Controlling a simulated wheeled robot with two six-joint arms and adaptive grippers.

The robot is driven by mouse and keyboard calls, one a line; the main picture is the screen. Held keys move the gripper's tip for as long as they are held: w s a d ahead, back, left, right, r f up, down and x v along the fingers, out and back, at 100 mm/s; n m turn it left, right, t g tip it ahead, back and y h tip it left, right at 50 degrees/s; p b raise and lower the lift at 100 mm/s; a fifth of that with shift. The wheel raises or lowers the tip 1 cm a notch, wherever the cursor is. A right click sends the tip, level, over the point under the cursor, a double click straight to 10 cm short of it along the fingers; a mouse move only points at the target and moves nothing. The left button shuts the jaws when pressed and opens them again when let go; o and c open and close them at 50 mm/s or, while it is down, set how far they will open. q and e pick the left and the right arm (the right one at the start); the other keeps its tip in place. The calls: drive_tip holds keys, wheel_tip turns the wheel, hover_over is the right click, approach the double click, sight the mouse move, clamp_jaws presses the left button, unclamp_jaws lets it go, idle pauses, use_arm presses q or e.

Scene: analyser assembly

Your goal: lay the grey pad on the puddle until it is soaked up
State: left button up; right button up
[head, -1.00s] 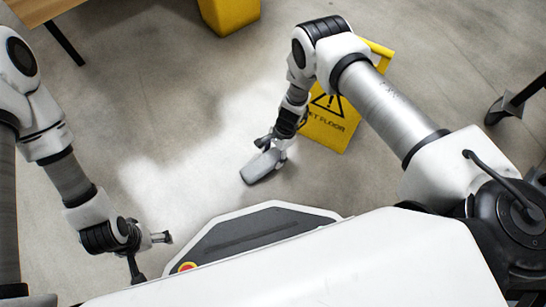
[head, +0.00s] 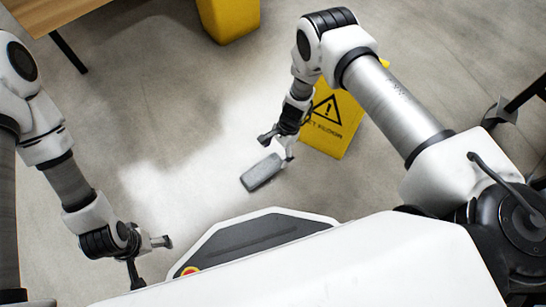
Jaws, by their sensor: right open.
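The grey pad (head: 261,173) lies flat on the concrete floor in front of my base. No separate puddle outline shows; a bright, glossy patch (head: 165,185) spreads over the floor to the pad's left, and I cannot tell wet floor from reflected light. My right gripper (head: 277,150) is open just above the pad's upper right end, its fingers spread and apparently clear of it. My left gripper (head: 152,262) is open and empty at the lower left, away from the pad.
A yellow wet-floor sign (head: 335,118) stands right behind my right gripper. A yellow bin (head: 228,20) is at the top, a wooden table (head: 45,12) at the top left, and a dark-legged stand (head: 505,108) at the right. The middle floor is clear.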

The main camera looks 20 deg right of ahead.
use_arm(q)
wheel_tip(320, 180, up, 3)
drive_tip(key=shift+s+r+p, duration=0.1)
drive_tip(key=shift+r+p, duration=0.05)
drive_tip(key=shift+p, duration=0.95)
use_arm(e)
drive_tip(key=v, duration=0.7)
drive_tip(key=shift+r, duration=0.2)
drive_tip(key=s+d+r+n+h, duration=0.1)
drive_tip(key=s+d+n+h, duration=0.1)
drive_tip(key=s+d+n, duration=0.45)
drive_tip(key=s+d+r+n+h, duration=0.2)
drive_tip(key=s+d+h, duration=0.1)
drive_tip(key=s, duration=0.6)
drive_tip(key=s+a+r+n+t+y, duration=0.1)
drive_tip(key=s+a+r+n+t, duration=0.1)
drive_tip(key=s+r+n, duration=0.3)
drive_tip(key=shift+s+r, duration=0.7)
drive_tip(key=shift+s, duration=0.4)
